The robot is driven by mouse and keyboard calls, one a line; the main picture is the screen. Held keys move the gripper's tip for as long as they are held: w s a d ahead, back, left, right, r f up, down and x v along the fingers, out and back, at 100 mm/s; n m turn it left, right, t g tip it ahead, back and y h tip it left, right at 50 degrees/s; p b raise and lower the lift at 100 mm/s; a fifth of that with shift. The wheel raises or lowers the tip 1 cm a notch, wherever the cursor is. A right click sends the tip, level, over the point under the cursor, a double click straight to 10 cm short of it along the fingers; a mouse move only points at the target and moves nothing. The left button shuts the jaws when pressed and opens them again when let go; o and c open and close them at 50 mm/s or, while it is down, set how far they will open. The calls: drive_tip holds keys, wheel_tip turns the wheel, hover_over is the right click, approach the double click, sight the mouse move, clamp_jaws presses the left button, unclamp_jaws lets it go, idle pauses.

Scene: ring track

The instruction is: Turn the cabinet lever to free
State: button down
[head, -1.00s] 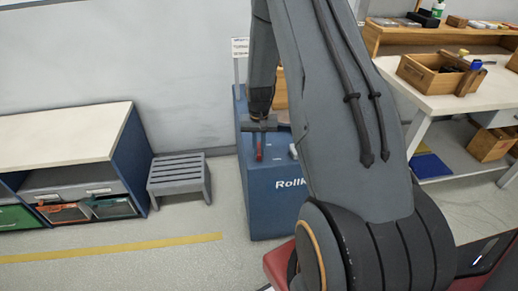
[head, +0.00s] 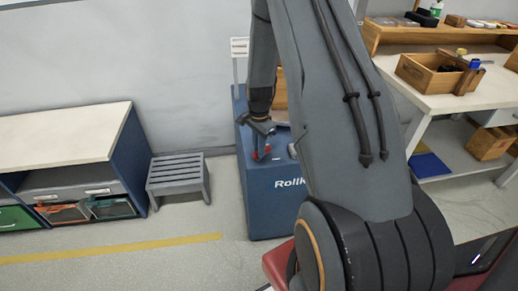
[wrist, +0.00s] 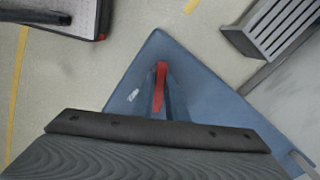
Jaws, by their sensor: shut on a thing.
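The blue cabinet (head: 268,205) stands against the wall, with part of the lettering "Rollk" showing on its front. The red lever (wrist: 161,72) is on top of it, and its tip shows between my fingers in the wrist view. My gripper (head: 261,156) is over the cabinet top, shut on the lever, with a finger on each side. In the wrist view my gripper (wrist: 162,105) hides the lever's lower part. Any marks for the lever's positions cannot be made out.
A grey step stool (head: 178,178) and a low shelf unit (head: 60,135) stand left of the cabinet. A workbench (head: 440,100) with wooden boxes is at the right. Open floor with a yellow line (head: 110,248) lies in front.

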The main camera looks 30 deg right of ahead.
drive_tip(key=m, duration=0.5)
drive_tip(key=shift+s, duration=0.1)
drive_tip(key=shift+m, duration=0.4)
drive_tip(key=c, duration=1.8)
unclamp_jaws()
drive_tip(key=shift+o, duration=0.2)
drive_tip(key=shift+r, duration=0.1)
wheel_tip(320, 180, up, 7)
drive_tip(key=shift+r+b, duration=0.15)
drive_tip(key=shift+b, duration=0.35)
drive_tip(key=shift+r, duration=0.2)
